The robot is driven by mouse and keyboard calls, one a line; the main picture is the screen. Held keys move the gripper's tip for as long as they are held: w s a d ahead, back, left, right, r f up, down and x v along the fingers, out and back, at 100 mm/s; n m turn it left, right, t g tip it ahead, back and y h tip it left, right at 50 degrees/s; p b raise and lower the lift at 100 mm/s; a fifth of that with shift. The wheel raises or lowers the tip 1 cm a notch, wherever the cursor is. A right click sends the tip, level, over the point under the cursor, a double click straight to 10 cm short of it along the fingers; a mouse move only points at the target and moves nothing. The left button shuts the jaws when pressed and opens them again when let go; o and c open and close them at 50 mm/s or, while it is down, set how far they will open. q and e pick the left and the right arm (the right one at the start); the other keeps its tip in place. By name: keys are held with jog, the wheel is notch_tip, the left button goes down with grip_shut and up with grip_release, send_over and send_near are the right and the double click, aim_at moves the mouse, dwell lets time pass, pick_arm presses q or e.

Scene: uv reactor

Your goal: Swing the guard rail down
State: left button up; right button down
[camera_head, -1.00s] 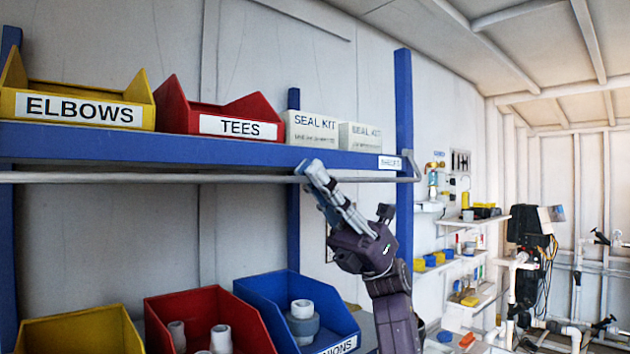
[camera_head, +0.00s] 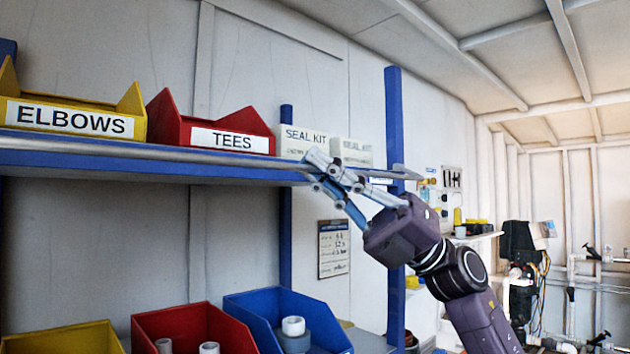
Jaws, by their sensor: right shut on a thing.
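The guard rail (camera_head: 150,154) is a long thin grey bar running across the front of the blue upper shelf (camera_head: 120,172). It lies in front of the shelf's front edge, and its bent right end comes out near the blue post. My right gripper (camera_head: 325,172) is shut on the rail near its right end, with the arm coming up from the lower right. The fingers hide that stretch of the rail. My left gripper is not in view.
On the upper shelf stand the yellow ELBOWS bin (camera_head: 70,119), the red TEES bin (camera_head: 230,137) and white seal kit boxes (camera_head: 300,140). Yellow, red and blue bins (camera_head: 285,315) stand below. A blue post (camera_head: 394,120) rises behind my wrist.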

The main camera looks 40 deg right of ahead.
jog(key=shift+s+r+m+t+h+p, duration=0.1)
jog(key=shift+r+m+t+h+p, duration=0.35)
jog(key=shift+r+m+h+p, duration=0.65)
jog(key=shift+s+r+m+t+h+p, duration=0.1)
jog(key=shift+r+m+t+h+p, duration=0.4)
jog(key=shift+m+h, duration=1.1)
jog(key=shift+s+r+m+t+h+p, duration=0.1)
jog(key=shift+r+m+t+h+p, duration=0.55)
jog(key=shift+m, duration=1.35)
jog(key=shift+w+p, duration=0.1)
jog(key=shift+p, duration=0.2)
jog(key=c, duration=2.1)
grip_release()
jog(key=shift+d, duration=0.1)
